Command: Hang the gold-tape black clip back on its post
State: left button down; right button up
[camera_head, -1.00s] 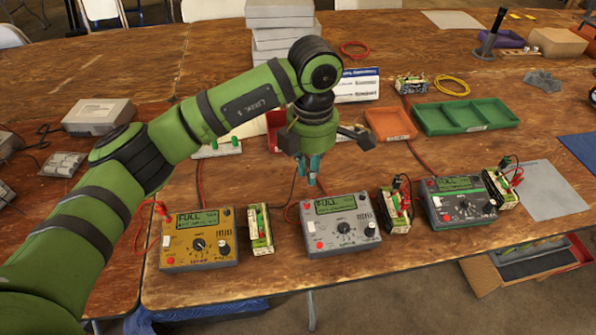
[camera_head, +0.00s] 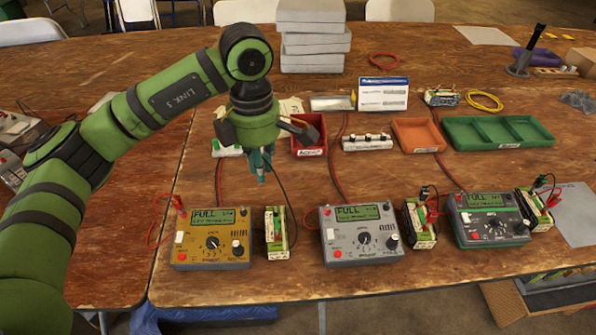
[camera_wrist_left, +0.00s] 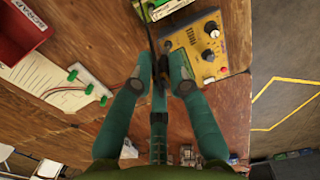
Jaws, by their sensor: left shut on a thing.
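My left gripper (camera_head: 262,172) hangs pointing down above the table, behind the gold charger (camera_head: 212,238). In the left wrist view its teal fingers (camera_wrist_left: 160,72) are shut on a dark clip (camera_wrist_left: 161,68) with a black cable running off the top. Gold tape on the clip cannot be made out. A white strip with green posts (camera_wrist_left: 90,84) lies left of the fingers in the wrist view, apart from the clip. In the head view this strip (camera_head: 228,151) shows left of the gripper, partly hidden by it. My right gripper is not in view.
A battery pack (camera_head: 277,233) stands right of the gold charger. Grey (camera_head: 358,235) and green-faced chargers (camera_head: 488,220) stand farther right. A red tray (camera_head: 309,140), another post strip (camera_head: 367,142), an orange tray (camera_head: 418,135) and a green tray (camera_head: 498,132) lie behind.

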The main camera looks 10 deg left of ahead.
pick_arm(q)
jog(key=a+b, duration=0.1)
jog(key=a+f+b, duration=0.1)
jog(key=a, duration=0.1)
jog(key=a+f+b, duration=0.1)
jog(key=a, duration=0.1)
jog(key=shift+s+a+f, duration=0.1)
jog(key=shift+s+f, duration=0.15)
jog(key=shift+f, duration=0.2)
